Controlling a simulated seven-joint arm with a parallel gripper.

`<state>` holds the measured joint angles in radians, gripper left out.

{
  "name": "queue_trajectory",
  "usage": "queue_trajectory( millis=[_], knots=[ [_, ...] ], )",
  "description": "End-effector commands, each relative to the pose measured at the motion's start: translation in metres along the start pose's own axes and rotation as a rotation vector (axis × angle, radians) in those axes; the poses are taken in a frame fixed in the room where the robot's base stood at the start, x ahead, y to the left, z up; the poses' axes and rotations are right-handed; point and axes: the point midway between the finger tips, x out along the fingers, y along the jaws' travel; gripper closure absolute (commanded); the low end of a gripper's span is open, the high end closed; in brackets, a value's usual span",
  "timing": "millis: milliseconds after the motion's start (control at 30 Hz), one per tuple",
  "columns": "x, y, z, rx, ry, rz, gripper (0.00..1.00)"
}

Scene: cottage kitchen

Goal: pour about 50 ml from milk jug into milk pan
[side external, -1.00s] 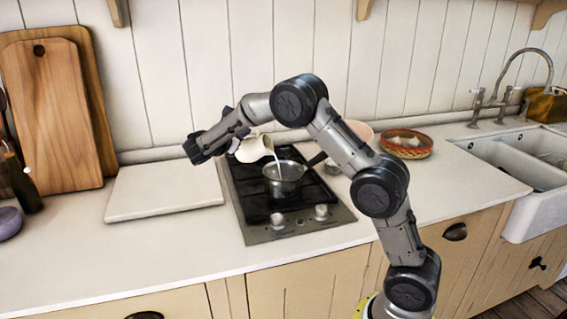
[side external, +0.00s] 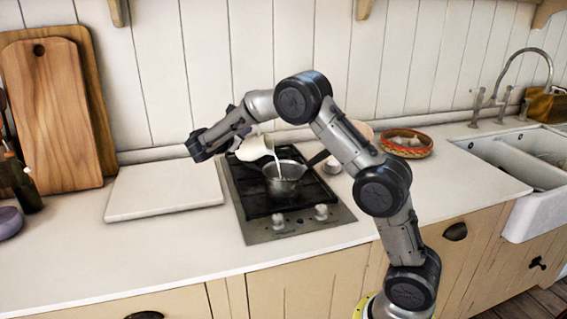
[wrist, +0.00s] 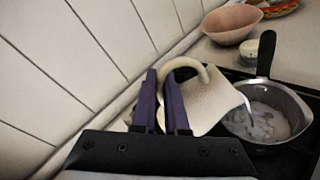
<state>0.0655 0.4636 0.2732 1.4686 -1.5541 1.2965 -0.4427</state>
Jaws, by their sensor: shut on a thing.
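The white milk jug (side external: 254,149) is tilted in the air above the left edge of the milk pan in the side view, and a thin white stream runs from its lip down into the pan. The jug also shows in the wrist view (wrist: 211,104). The metal milk pan (side external: 286,186) stands on the hob. In the wrist view the pan (wrist: 302,121) has whitish liquid inside. My gripper (wrist: 168,88) is shut on the jug, its purple fingers at the handle. In the side view my wrist hides part of the jug.
The black hob (side external: 254,207) has knobs at its front. A white board (side external: 165,191) lies left of it. A pinkish bowl (wrist: 231,23) and a small pale jar (wrist: 249,48) stand behind the pan. A red basket (side external: 406,145) is farther right, before the sink. The wall is close behind.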

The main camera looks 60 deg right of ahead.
Motion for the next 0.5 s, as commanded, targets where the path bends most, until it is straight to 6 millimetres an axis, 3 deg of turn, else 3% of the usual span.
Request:
queue_trajectory(
  millis=[500],
  knots=[
    [-0.0005, 0.0004, 0.0053, 0.036, 0.003, 0.006, 1.00]
  ],
)
